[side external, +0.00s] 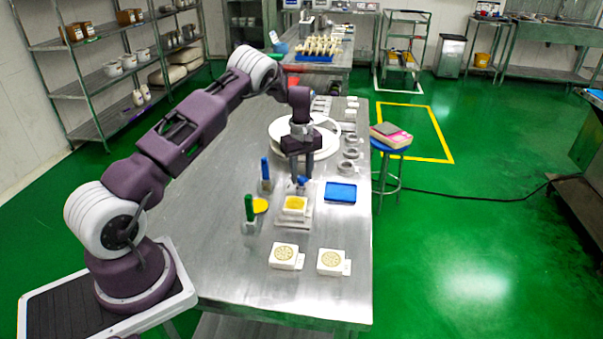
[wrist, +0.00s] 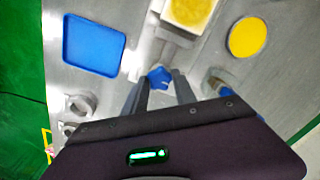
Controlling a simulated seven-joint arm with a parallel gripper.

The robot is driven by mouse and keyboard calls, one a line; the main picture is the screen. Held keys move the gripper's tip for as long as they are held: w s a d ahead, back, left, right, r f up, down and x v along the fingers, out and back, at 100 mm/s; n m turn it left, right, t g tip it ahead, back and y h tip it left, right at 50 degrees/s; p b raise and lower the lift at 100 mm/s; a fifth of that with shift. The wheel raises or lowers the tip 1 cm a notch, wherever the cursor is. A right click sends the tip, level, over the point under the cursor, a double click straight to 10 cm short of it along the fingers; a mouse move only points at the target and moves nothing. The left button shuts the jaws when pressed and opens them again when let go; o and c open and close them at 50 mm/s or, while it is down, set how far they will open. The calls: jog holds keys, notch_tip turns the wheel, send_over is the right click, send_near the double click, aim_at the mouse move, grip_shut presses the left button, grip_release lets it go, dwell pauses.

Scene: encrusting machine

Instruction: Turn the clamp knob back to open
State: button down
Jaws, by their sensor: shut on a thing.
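The clamp knob (wrist: 159,77) is small and blue. In the wrist view it sits between the two fingertips of my gripper (wrist: 160,86), which is shut on it. In the side external view the knob (side external: 302,182) shows just below my gripper (side external: 300,176), which points straight down. The knob is at the back end of a metal clamp fixture (side external: 293,219) that bears a white block with a yellow top (side external: 295,204). How far the knob is turned cannot be told.
A blue tray (side external: 340,192) lies to the right. A blue-handled tool (side external: 265,172), a green-handled tool (side external: 249,208) and a yellow disc (side external: 260,205) are to the left. Two white patterned blocks (side external: 284,256) (side external: 331,262) lie in front. A round white plate (side external: 279,128) is behind my gripper.

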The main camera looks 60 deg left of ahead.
aim_at(302, 177)
jog(key=shift+r, duration=0.1)
dwell(0.5)
jog(key=c, duration=1)
grip_release()
notch_tip(302, 177, up, 7)
jog(key=s+d+r+m+t, duration=0.1)
jog(key=s+d+r+m, duration=0.3)
jog(key=d+r, duration=0.55)
jog(key=s+d+r+m+t, duration=0.2)
jog(key=s+d+r, duration=0.4)
jog(key=r, duration=0.6)
jog(key=s+d+r+m+t, duration=0.1)
jog(key=s+d+r+m, duration=0.35)
jog(key=s+d, duration=0.5)
jog(key=s+d+f+m, duration=0.1)
jog(key=s+f+m, duration=0.1)
jog(key=s, duration=0.5)
jog(key=s+f+m+t, duration=0.1)
jog(key=s+f+m, duration=0.1)
jog(key=s, duration=0.5)
jog(key=shift+s+d+f+m+t, duration=0.15)
jog(key=shift+d+m+t, duration=0.2)
jog(key=shift+m, duration=0.4)
